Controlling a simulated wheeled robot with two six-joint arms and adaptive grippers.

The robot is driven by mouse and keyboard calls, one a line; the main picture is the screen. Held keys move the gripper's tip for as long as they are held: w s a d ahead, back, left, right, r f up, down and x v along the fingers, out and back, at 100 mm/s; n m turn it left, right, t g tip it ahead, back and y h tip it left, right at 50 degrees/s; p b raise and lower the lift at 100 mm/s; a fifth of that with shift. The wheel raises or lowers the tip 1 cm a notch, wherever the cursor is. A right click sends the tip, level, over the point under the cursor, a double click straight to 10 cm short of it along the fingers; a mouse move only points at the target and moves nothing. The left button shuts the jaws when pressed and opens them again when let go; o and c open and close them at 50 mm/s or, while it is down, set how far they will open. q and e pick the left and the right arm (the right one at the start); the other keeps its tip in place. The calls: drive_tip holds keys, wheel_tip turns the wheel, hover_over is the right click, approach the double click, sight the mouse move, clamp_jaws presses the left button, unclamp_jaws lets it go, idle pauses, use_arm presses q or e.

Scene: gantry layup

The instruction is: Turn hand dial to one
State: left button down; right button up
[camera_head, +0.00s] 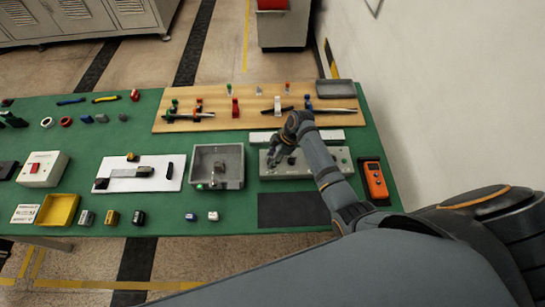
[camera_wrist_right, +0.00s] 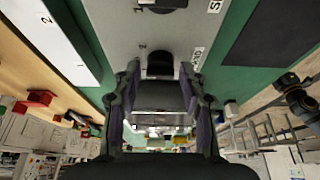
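The grey control panel (camera_head: 327,168) lies on the green table at the right. My right gripper (camera_head: 283,158) is over its left half, pointing down, and hides most of the controls there. In the right wrist view, a black knob (camera_wrist_right: 160,62) on the grey panel face (camera_wrist_right: 120,30) sits between the two fingertips of my right gripper (camera_wrist_right: 160,76). The fingers are apart, with what looks like a small gap on each side of the knob. I cannot tell the dial's setting. My left gripper is not in view.
An orange handheld device (camera_head: 375,182) lies right of the panel, and a dark mat (camera_head: 292,210) lies in front. A grey open box (camera_head: 217,150) stands to the left. A wooden board (camera_head: 260,118) with several small parts lies behind.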

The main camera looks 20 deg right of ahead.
clamp_jaws()
drive_tip(key=shift+n, duration=0.3)
drive_tip(key=n+g+b, duration=0.1)
drive_tip(key=n, duration=0.2)
drive_tip(key=shift+w+g, duration=0.15)
drive_tip(key=shift+g, duration=0.15)
drive_tip(key=n+b, duration=0.1)
drive_tip(key=n, duration=0.1)
drive_tip(key=n+g+b, duration=0.1)
drive_tip(key=n, duration=0.2)
drive_tip(key=shift+w+g, duration=0.1)
drive_tip(key=shift+g, duration=0.2)
drive_tip(key=shift+n, duration=0.3)
drive_tip(key=shift+o, duration=1.7)
unclamp_jaws()
